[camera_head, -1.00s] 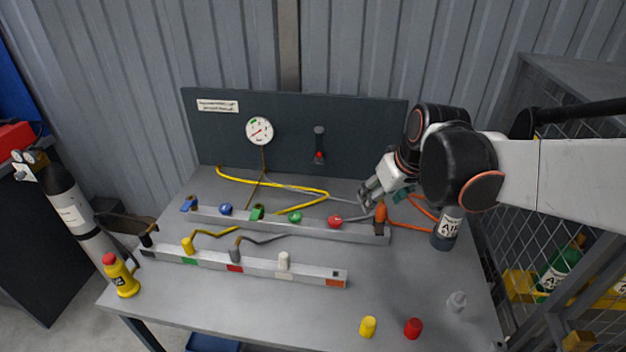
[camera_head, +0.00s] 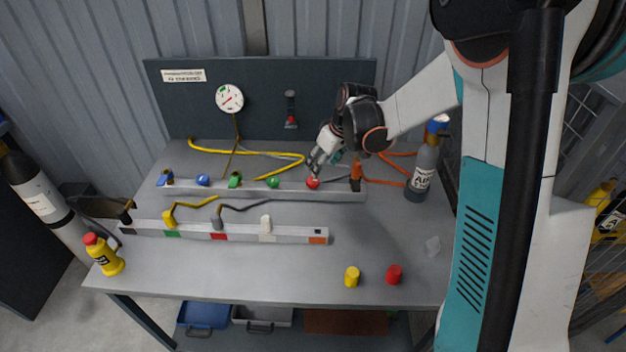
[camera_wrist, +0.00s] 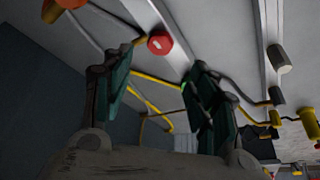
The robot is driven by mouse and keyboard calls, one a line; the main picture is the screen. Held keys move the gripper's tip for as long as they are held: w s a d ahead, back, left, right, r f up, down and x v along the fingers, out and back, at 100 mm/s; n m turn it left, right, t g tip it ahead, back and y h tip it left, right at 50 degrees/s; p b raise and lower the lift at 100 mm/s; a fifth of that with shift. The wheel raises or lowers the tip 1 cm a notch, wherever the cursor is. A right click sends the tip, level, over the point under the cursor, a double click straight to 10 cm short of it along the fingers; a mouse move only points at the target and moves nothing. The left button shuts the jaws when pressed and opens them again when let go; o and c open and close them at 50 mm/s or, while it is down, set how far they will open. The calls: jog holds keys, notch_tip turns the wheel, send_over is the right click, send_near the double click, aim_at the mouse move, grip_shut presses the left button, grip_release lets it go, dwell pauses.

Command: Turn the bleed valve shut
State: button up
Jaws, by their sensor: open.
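A manifold rail (camera_head: 330,194) across the workbench carries several coloured valves. A round red knob (camera_head: 313,183) sits right of a round green knob (camera_head: 273,181), and an orange-handled valve (camera_head: 356,170) stands at the rail's right end. I cannot read which one is labelled the bleed valve. My gripper (camera_head: 315,166) is just above and behind the red knob, open and empty. In the wrist view the red knob (camera_wrist: 160,43) shows beyond and between the spread fingers of my gripper (camera_wrist: 157,75), apart from them.
A front rail (camera_head: 190,235) holds fittings. The air bottle (camera_head: 422,170) stands at the right, with orange hoses (camera_head: 385,180) nearby. A gauge (camera_head: 229,98) is on the back panel. Yellow (camera_head: 352,277) and red (camera_head: 395,274) caps lie at the front. A yellow bottle (camera_head: 104,256) stands left.

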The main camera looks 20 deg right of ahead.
aim_at(313, 180)
jog(key=b+x, duration=0.3)
jog(key=x, duration=0.7)
jog(key=c, duration=1.1)
